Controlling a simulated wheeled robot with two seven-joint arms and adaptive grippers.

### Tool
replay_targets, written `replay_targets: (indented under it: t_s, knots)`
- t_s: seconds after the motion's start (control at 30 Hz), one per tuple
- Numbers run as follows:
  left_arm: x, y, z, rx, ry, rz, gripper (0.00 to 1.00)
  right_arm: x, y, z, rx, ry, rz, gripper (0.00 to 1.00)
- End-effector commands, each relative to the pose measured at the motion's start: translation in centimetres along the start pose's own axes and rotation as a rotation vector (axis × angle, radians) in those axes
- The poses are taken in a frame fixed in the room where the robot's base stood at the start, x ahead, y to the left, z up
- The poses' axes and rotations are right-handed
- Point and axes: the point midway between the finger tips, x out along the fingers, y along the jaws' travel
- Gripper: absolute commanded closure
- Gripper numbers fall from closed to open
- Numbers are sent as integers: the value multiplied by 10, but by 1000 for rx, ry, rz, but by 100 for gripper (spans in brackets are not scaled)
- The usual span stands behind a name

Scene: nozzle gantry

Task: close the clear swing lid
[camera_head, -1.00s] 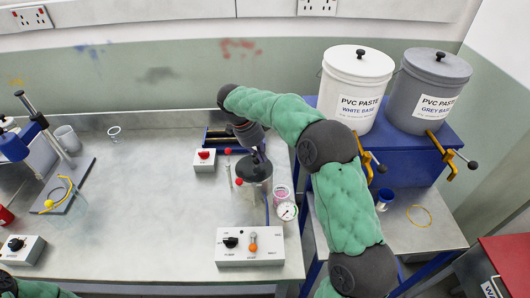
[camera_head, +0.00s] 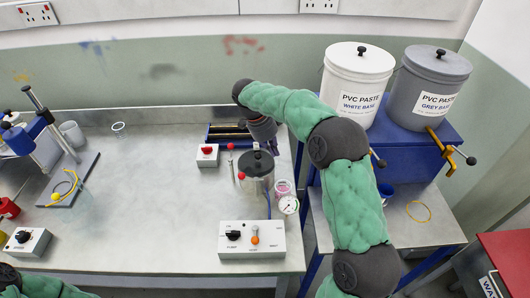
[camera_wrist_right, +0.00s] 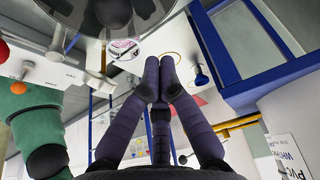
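The pot (camera_head: 257,187) stands at the right of the bench. Its round lid (camera_head: 247,166), with a black knob on top, lies over the pot's mouth and looks level; whether it is fully seated I cannot tell. In the right wrist view a round see-through lid or rim (camera_wrist_right: 180,35) fills the top edge. My right gripper (camera_head: 262,132) is just behind the pot in the head view, its fingertips mostly hidden there. In the right wrist view my right gripper (camera_wrist_right: 158,82) has its fingertips together with nothing between them, apart from the rim.
A pressure gauge (camera_head: 289,205) and a pink-filled cup (camera_head: 283,187) stand right of the pot. A switch box (camera_head: 251,240) is in front. A small box with a red knob (camera_head: 207,155) is left. Paste buckets (camera_head: 355,90) stand at right. The bench's middle is clear.

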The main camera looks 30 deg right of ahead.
Motion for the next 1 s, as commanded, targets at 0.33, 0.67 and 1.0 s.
replay_targets:
  t_s: [0.33, 0.67, 1.0]
  knots:
    - [-22, 8, 1, 0, 0, 0, 60, -70, -3, -4, -2, -1, -2, 100]
    - [-31, 11, 1, 0, 0, 0, 60, -99, -3, -5, -3, -6, 3, 100]
    - [-94, 34, 3, 0, 0, 0, 60, -82, -3, -35, -77, -285, 81, 100]
